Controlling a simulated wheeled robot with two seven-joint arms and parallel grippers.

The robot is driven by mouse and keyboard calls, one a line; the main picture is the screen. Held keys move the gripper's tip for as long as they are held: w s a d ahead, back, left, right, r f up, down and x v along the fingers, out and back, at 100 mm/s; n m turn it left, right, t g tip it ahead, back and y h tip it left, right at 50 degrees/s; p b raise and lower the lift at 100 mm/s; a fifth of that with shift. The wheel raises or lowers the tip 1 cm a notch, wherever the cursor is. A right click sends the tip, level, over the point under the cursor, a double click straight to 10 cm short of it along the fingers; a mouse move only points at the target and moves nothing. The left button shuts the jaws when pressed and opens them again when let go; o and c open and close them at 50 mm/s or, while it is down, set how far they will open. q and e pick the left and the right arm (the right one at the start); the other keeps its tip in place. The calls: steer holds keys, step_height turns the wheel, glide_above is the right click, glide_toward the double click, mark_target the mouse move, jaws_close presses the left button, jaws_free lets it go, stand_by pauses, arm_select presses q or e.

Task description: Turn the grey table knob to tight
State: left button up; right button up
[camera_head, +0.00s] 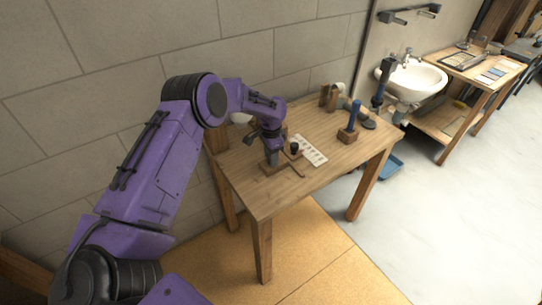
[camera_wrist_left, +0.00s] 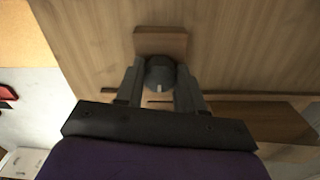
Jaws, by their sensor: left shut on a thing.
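The grey knob (camera_wrist_left: 160,73) shows in the left wrist view as a dark round knob with a short white mark on its near side. It sits by a small wooden block (camera_wrist_left: 160,41) on the wooden table (camera_wrist_left: 90,30). My left gripper (camera_wrist_left: 160,85) has one finger on each side of the knob and is shut on it. In the head view my left gripper (camera_head: 271,157) points down at the near left part of the table (camera_head: 330,172). There the gripper hides the knob. My right gripper is in neither view.
A white card (camera_head: 312,151) and a small black object (camera_head: 295,148) lie close to the right of my gripper. A blue-handled thing (camera_head: 354,116) stands in a wooden block further right. A block wall (camera_head: 290,45) runs behind the table. A white sink (camera_head: 418,78) is beyond.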

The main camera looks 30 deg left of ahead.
arm_select(q)
steer(key=shift+s+d+f, duration=0.1)
steer(key=shift+d+f, duration=0.05)
steer(key=o, duration=1)
steer(key=shift+o, duration=0.2)
steer(key=shift+w, duration=0.2)
step_height(320, 180, up, 10)
steer(key=b, duration=0.1)
steer(key=shift+r+b, duration=0.25)
steer(key=shift+b, duration=0.05)
